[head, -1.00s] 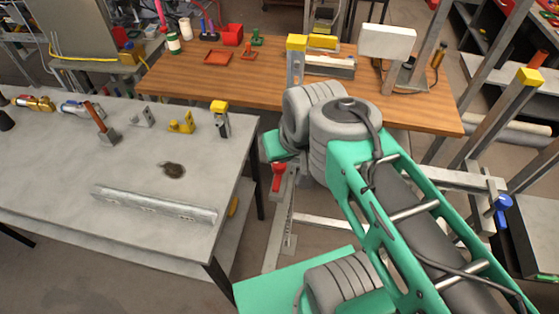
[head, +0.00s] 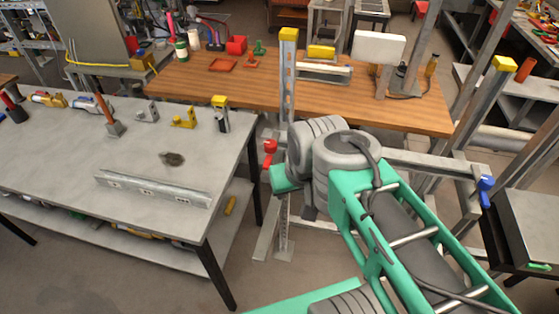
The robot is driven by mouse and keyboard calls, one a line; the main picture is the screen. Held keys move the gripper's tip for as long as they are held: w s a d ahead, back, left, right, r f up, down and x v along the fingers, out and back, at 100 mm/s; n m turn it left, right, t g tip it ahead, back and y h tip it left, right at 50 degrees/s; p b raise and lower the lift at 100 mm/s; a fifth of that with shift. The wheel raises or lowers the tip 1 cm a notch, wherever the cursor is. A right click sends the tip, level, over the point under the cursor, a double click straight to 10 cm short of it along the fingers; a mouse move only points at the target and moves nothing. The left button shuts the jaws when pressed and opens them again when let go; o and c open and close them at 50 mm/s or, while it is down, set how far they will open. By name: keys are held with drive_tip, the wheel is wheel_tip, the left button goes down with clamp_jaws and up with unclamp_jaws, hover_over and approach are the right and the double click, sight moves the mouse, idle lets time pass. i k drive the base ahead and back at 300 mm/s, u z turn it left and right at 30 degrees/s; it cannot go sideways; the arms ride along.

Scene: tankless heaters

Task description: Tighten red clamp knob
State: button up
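The red clamp knob (head: 269,150) shows just left of the wrist end of my arm, beside the upright metal post with a yellow cap (head: 288,80). It sits at the left end of a grey metal crossbar. A green link of my arm is just below and right of the knob in the picture; I cannot tell whether they touch. My gripper's fingers do not show, and the grey wrist joints and green links hide what lies behind them. A blue clamp knob (head: 486,187) is at the crossbar's right end.
A grey metal table (head: 120,170) with tools and a long metal rail (head: 150,188) stands on the left. A wooden workbench (head: 200,85) stands behind the post. A dark-sided cabinet (head: 530,230) is at the right. Some floor is open between the grey table and my arm.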

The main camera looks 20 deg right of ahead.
sight(270, 146)
drive_tip(key=k, duration=1.25)
drive_tip(key=u, duration=0.85)
drive_tip(key=i, duration=1.8)
drive_tip(key=z, duration=1)
